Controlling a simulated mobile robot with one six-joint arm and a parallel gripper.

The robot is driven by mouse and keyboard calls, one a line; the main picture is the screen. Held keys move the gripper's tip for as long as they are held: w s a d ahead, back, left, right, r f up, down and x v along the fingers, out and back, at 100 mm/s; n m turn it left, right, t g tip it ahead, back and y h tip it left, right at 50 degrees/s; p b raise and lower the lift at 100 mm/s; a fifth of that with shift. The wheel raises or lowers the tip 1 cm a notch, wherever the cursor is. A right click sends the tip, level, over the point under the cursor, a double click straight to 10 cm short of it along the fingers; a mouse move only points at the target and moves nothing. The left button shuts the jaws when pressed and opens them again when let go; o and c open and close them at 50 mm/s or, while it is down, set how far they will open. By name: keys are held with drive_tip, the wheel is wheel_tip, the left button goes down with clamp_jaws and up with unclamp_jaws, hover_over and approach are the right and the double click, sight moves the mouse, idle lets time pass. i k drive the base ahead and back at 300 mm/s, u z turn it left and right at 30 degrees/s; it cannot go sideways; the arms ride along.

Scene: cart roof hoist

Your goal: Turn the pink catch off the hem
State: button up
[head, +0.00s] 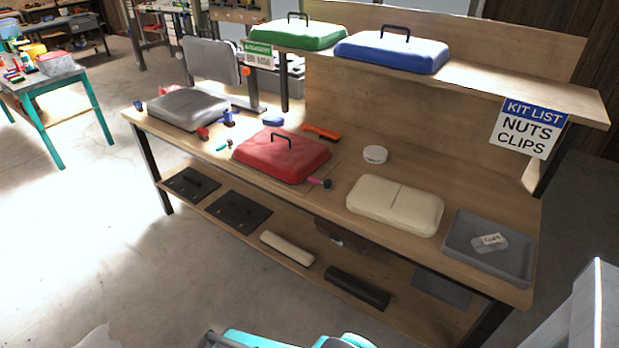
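A small pink catch (315,181) with a dark round end shows at the right front corner of the red lid (282,158). The red lid has a dark handle on top and lies on the wooden workbench (345,170). The catch looks to lie against or over the lid's lower edge, its hem; it is too small to tell how far it overlaps. My gripper is not visible in the head view. Teal and grey parts show at the bottom edge, with no fingers to be seen there.
A cream case (395,206) and a grey tray (487,250) with a labelled box stand to the right. A white round tin (375,154) and an orange brush (320,132) lie behind. Green (298,36) and blue (390,52) lids sit on the upper shelf.

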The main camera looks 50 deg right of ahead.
sight(327, 184)
drive_tip(key=z, duration=0.05)
drive_tip(key=i, duration=0.95)
